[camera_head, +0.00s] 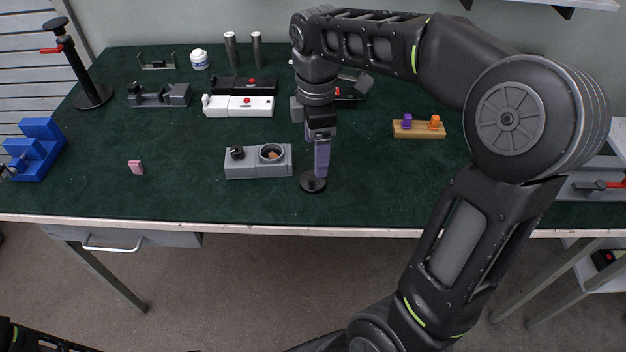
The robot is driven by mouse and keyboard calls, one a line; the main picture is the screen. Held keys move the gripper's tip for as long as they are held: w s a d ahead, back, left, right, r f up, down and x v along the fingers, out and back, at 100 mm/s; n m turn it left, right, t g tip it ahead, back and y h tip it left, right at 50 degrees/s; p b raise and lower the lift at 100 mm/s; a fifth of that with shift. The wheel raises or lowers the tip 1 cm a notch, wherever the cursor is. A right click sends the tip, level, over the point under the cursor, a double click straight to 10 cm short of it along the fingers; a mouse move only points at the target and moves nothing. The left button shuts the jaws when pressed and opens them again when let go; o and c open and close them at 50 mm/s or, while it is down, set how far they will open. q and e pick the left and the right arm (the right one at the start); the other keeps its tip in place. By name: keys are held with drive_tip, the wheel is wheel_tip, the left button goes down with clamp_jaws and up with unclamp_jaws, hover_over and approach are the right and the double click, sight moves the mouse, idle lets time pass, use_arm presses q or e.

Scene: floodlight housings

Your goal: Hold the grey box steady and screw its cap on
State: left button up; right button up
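The grey box (258,168) sits on the green table top near the front. A round opening with a brownish inside (271,153) is on its right part, and a small black knob (237,153) is on its left part. A black round disc, likely the cap (313,183), is just right of the box. My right gripper (320,172) points down at the disc, its fingers seen edge-on. I cannot tell whether they grip it or whether it rests on the table. My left gripper is out of view; nothing holds the box.
A white box (238,106) and a black box (244,86) with red buttons stand behind. A small pink piece (136,167) and a blue stepped block (36,150) are left. A wooden block with purple and orange pieces (418,130) is right. Table around the box's left is clear.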

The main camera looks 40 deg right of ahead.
sight(315, 180)
drive_tip(key=shift+f, duration=0.1)
drive_tip(key=shift+f, duration=1.25)
drive_tip(key=shift+a+f, duration=0.1)
drive_tip(key=shift+f, duration=2.55)
drive_tip(key=shift+c, duration=0.6)
drive_tip(key=c, duration=1.4)
drive_tip(key=shift+w+r, duration=0.1)
drive_tip(key=shift+r, duration=4.95)
